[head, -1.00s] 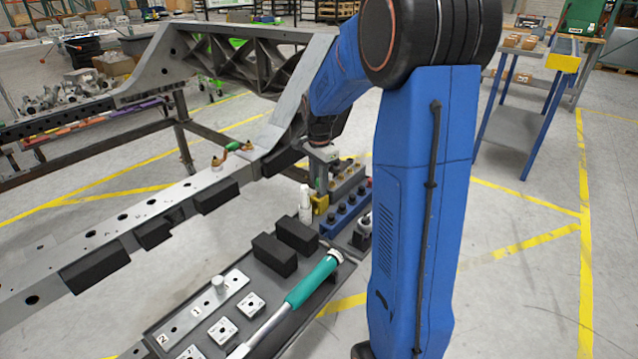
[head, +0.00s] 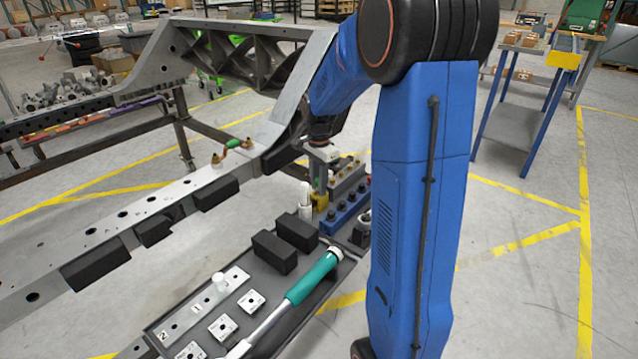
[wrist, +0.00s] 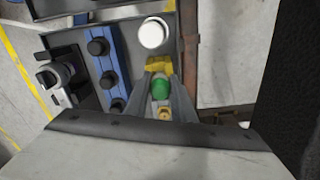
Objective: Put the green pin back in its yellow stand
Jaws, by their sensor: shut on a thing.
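My gripper (wrist: 161,82) points down at the far end of the grey tray, its fingers shut on the green pin (wrist: 160,90). The pin's round green part and a brass end show between the fingers in the wrist view; the head view gives only a thin green sliver. The yellow stand (wrist: 157,64) shows just beyond the fingertips in the wrist view and under my gripper (head: 319,180) in the head view, where the stand (head: 319,202) is partly covered. The pin's lower end is hidden, so I cannot tell whether it sits in the stand.
A white bottle (head: 304,197) stands close beside the stand. A blue block with dark knobs (head: 346,209) is on the other side. Black blocks (head: 274,252) and a teal-handled tool (head: 312,278) lie nearer. The grey chassis rail (head: 205,182) runs along the left.

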